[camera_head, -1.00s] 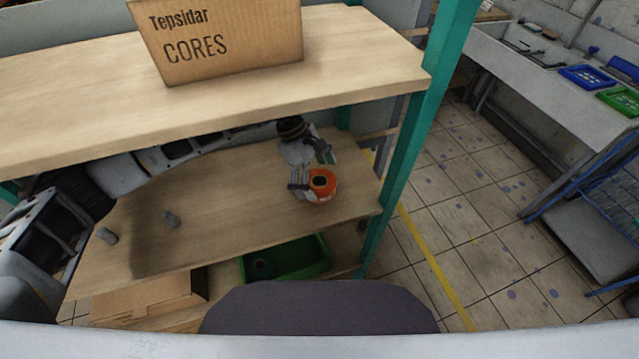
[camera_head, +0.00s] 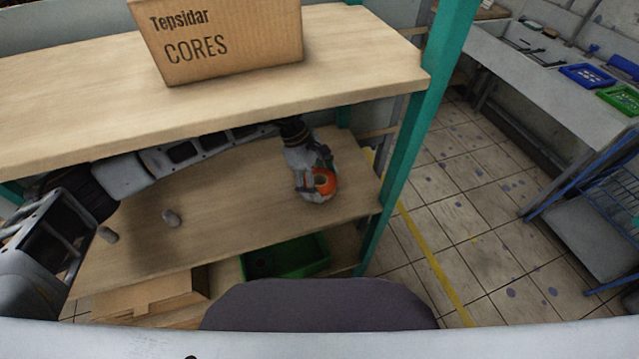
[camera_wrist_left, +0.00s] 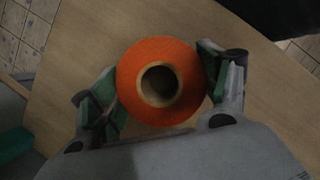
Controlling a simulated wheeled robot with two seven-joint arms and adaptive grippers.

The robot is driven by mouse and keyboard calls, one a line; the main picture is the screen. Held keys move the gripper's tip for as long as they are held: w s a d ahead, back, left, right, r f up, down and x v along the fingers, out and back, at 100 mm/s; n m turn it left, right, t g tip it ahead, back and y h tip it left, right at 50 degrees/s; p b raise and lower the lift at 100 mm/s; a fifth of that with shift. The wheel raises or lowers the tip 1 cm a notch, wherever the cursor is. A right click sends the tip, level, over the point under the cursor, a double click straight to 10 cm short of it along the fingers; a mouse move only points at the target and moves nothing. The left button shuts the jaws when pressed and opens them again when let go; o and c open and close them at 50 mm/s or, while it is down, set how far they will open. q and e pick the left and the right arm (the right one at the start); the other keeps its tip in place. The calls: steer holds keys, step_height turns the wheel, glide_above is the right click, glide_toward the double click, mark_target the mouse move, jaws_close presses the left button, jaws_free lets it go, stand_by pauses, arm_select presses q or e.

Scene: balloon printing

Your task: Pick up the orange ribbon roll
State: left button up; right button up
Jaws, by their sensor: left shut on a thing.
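The orange ribbon roll (camera_head: 326,182) stands upright on the middle shelf board (camera_head: 230,205), near its right end. In the left wrist view the roll (camera_wrist_left: 132,75) shows from above as an orange ring around a pale hollow core. My left gripper (camera_head: 314,180) reaches in under the upper shelf and is shut on the roll. In the left wrist view its green-padded fingers (camera_wrist_left: 160,88) flank the roll on both sides. In the head view the gripper hides part of the roll. My right gripper is in neither view.
The upper shelf (camera_head: 340,60) overhangs the arm and carries a cardboard box (camera_head: 220,38). A teal post (camera_head: 412,130) stands right of the roll. A green crate (camera_head: 288,258) is below.

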mark_target(320, 173)
arm_select(q)
steer(key=shift+c, duration=1)
steer(key=shift+r, duration=0.1)
